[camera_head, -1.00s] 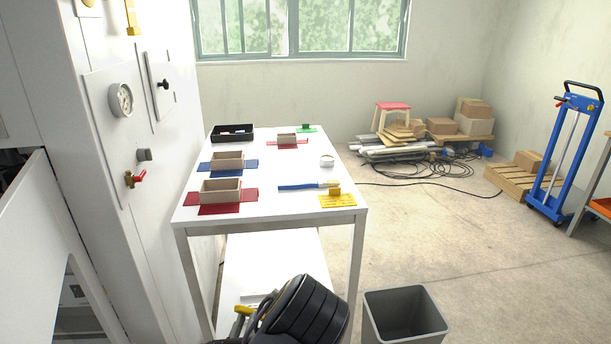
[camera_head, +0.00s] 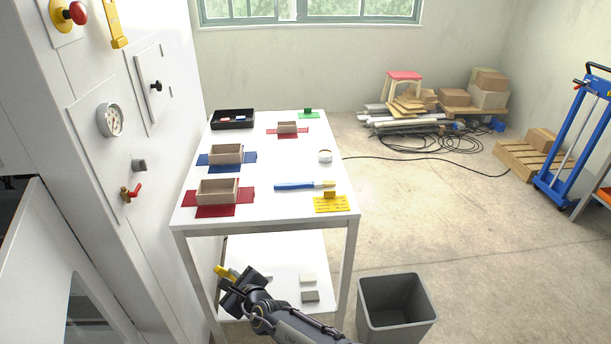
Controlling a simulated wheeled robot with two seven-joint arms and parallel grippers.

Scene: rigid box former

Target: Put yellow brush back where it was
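A yellow-handled tool (camera_head: 225,272), apparently the yellow brush, crosses the jaws of my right gripper (camera_head: 240,287). The yellow end sticks out to the left and a small pale end shows on the right. The gripper appears shut on it, in front of the table's lower shelf (camera_head: 280,255); the jaws partly hide it. Another brush with a blue handle (camera_head: 295,186) and pale yellow bristles lies on the white table top (camera_head: 270,212), behind a yellow card with a small upright tab (camera_head: 331,204). My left gripper is not in view.
Wooden boxes (camera_head: 217,192) on red and blue mats stand on the table's left side, with a black tray (camera_head: 233,119) behind. A round white container (camera_head: 325,156) stands right. Two small blocks (camera_head: 310,296) lie on the shelf. A grey bin (camera_head: 396,305) stands right of the table.

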